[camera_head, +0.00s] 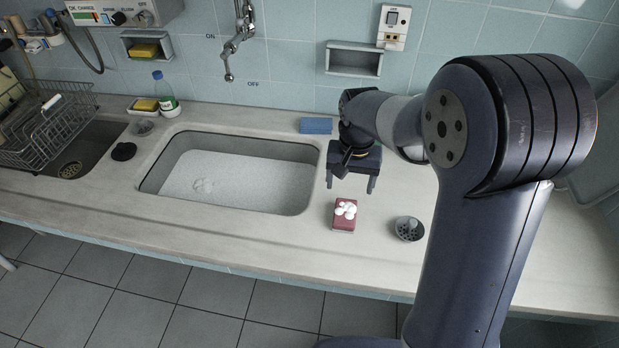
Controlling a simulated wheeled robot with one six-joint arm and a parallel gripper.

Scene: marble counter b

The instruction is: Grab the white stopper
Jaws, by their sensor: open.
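I cannot clearly make out a white stopper. A round black stopper-like disc (123,151) lies on the counter left of the foam-filled sink. A small pale grey round piece (143,128) lies just behind it, too small to tell what it is. My gripper (350,183) is open and empty, pointing down over the counter right of the sink. It is far to the right of both round pieces. Below it in the picture is a red block with white foam on top (344,215); I see no contact between them.
The sink (311,195) holds white suds that hide its bottom. A grey strainer cup (409,229) stands at right, a blue sponge (316,126) behind. A dish rack (45,135), green-white bottle (164,91) and yellow sponge (146,104) are at left. A faucet (238,40) hangs above.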

